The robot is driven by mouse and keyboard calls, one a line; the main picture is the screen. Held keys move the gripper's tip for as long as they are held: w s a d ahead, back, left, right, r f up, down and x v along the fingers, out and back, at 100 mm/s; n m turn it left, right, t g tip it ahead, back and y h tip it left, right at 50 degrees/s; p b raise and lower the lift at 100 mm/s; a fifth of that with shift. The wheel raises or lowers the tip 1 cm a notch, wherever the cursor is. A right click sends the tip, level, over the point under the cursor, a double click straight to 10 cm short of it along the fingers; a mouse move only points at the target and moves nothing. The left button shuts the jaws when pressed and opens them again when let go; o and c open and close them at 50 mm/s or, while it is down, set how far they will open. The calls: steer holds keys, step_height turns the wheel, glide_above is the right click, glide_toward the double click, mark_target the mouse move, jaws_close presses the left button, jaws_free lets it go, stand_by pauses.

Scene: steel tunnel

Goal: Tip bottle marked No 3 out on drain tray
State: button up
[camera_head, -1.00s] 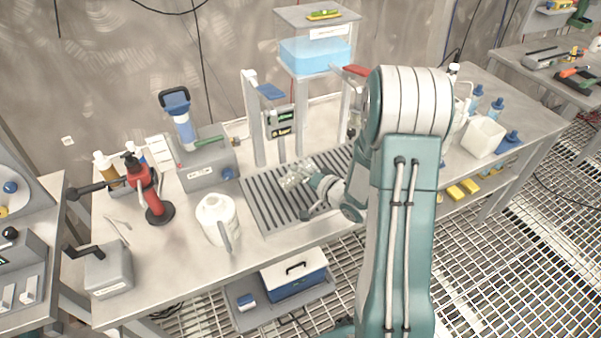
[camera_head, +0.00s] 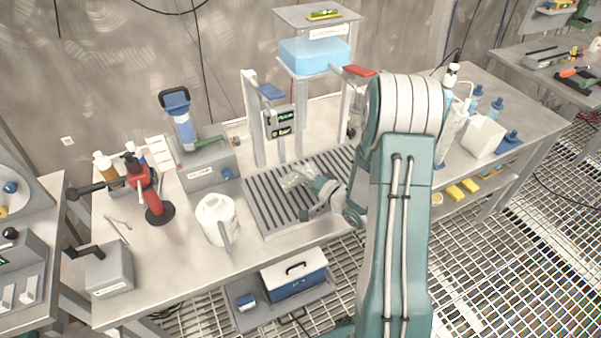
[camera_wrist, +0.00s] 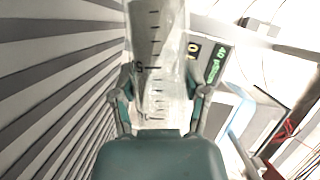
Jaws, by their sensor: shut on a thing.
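My gripper (camera_wrist: 160,112) is shut on a clear bottle (camera_wrist: 160,65) with dark graduation marks, seen close in the wrist view. In the head view the bottle (camera_head: 298,177) lies tilted, nearly level, over the slatted drain tray (camera_head: 268,212), its free end pointing left and away from my gripper (camera_head: 318,188). I cannot read a No 3 mark on it. I cannot tell whether any liquid is in it or running out. The wrist view shows the tray's slats (camera_wrist: 45,85) along the left, apart from the bottle.
A white jug (camera_head: 216,218) stands left of the tray. A stand with a blue-filled tank (camera_head: 315,56), blue and red levers and a small display (camera_head: 280,122) rises behind it.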

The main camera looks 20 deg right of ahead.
steer(key=shift+d+f+m+t, duration=0.25)
steer(key=shift+f+m, duration=0.35)
steer(key=shift+m, duration=0.3)
steer(key=shift+d+r+m+t+y, duration=0.1)
steer(key=shift+d+m+t+y, duration=0.15)
steer(key=shift+m, duration=0.3)
steer(key=shift+m+t+y, duration=0.15)
steer(key=shift+m+t, duration=0.15)
steer(key=shift+m, duration=0.25)
steer(key=shift+d+m, duration=0.1)
steer(key=shift+m, duration=0.2)
stand_by(0.4)
steer(key=shift+a+n+g, duration=0.2)
steer(key=shift+n+g, duration=0.05)
steer(key=shift+n, duration=0.45)
steer(key=shift+a+n+g, duration=0.2)
steer(key=shift+n+g, duration=0.05)
steer(key=shift+n, duration=0.45)
